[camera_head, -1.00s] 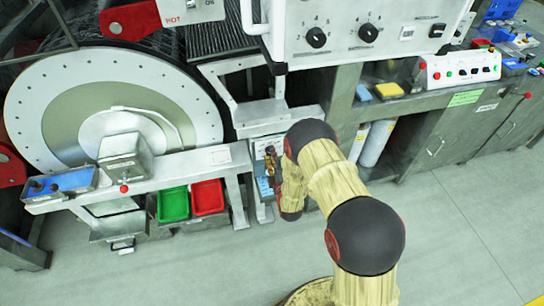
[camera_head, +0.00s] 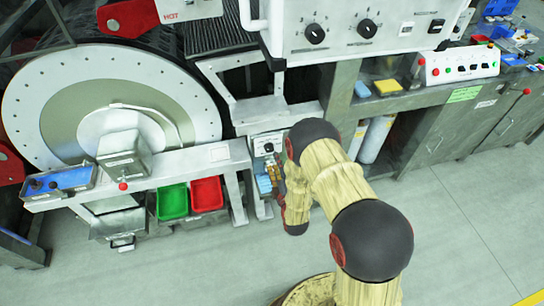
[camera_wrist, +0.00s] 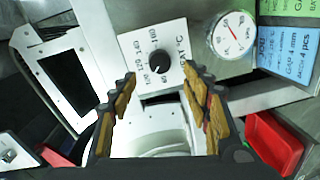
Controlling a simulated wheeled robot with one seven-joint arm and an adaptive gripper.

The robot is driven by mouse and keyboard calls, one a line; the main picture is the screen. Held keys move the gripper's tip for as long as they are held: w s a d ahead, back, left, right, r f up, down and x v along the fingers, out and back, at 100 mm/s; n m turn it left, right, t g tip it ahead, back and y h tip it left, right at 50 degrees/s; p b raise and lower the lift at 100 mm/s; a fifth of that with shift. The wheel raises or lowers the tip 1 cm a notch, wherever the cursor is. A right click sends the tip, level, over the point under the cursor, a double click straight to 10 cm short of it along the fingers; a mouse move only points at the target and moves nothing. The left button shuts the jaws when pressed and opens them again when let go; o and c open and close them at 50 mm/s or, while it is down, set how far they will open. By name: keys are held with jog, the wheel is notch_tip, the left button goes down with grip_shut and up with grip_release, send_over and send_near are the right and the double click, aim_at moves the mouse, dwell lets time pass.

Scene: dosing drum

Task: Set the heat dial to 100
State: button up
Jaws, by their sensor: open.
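The heat dial (camera_wrist: 158,62) is a black round knob on a white plate marked with a number scale and °C. The scale appears rotated in the wrist view, and I cannot read the setting surely. The dial also shows small on a white panel in the head view (camera_head: 268,147). My gripper (camera_wrist: 160,74) is open and empty. Its fingers stand on either side of the dial in the wrist view, apart from it.
A gauge with a red needle (camera_wrist: 231,35) and label cards (camera_wrist: 288,45) sit right of the dial in the wrist view. A dark screen (camera_wrist: 67,82) is at left. Green (camera_head: 172,202) and red (camera_head: 207,195) trays stand left of my gripper. The floor at right is clear.

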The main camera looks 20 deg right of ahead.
jog(key=s, duration=0.5)
jog(key=shift+s+r, duration=0.15)
jog(key=shift+r, duration=0.05)
